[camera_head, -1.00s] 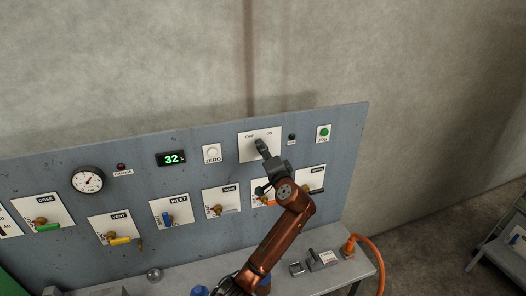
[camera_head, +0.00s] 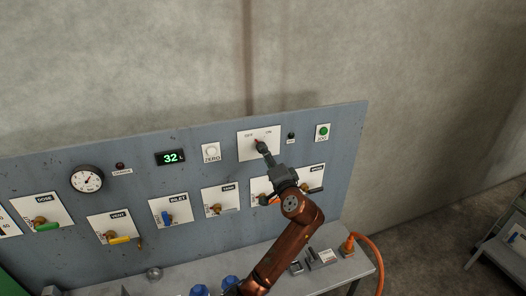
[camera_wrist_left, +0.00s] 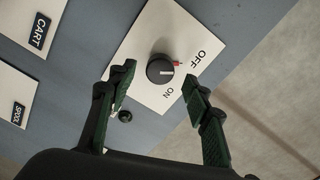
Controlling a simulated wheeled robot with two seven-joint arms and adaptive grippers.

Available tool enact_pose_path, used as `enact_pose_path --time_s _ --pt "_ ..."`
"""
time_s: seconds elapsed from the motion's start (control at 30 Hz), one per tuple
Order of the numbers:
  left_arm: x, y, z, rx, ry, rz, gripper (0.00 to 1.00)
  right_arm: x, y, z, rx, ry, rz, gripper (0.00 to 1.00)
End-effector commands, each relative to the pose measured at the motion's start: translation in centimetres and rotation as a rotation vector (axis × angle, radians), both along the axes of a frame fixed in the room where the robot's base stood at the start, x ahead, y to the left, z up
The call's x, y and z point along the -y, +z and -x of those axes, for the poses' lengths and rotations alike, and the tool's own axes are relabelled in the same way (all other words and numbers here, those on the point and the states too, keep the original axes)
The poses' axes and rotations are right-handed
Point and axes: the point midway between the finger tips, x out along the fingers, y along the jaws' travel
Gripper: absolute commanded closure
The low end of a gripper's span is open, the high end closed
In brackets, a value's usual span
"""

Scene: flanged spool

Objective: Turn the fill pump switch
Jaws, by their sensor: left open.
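The fill pump switch is a round black knob (camera_wrist_left: 160,70) on a white plate (camera_wrist_left: 138,55) marked OFF and ON. A small red mark (camera_wrist_left: 178,64) shows beside it near OFF. A short white line on the knob points right in the wrist view, roughly between the two labels. In the head view the switch plate (camera_head: 248,148) is at the panel's upper right, its knob partly hidden by my gripper. My left gripper (camera_wrist_left: 158,85) is open and empty, its fingertips on either side of the knob in the wrist view, seemingly short of touching. My right gripper is not in view.
Valve plates with coloured levers, such as the yellow one (camera_head: 120,240), line the panel below. A grey ledge (camera_head: 335,273) runs in front.

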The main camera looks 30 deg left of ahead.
Motion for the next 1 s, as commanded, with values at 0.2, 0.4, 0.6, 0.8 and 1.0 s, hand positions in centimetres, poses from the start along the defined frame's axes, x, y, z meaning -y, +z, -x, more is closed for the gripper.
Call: enact_pose_path --time_s 0.2,0.4,0.6,0.8,1.0 --pt "3.4 -0.1 2.8 -0.001 -0.003 0.002 0.55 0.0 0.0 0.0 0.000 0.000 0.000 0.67" --pt "5.0 -0.1 4.3 -0.001 -0.002 0.001 0.55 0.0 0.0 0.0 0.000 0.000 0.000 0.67" --pt "5.4 -0.1 4.6 -0.002 0.001 -0.001 0.55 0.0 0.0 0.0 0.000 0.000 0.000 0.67" --pt "5.4 -0.1 4.6 -0.002 0.000 -0.001 0.55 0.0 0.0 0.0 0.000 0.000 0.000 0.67" --pt "5.3 -0.2 4.5 -0.002 -0.001 0.001 0.55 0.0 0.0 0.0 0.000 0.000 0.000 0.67"
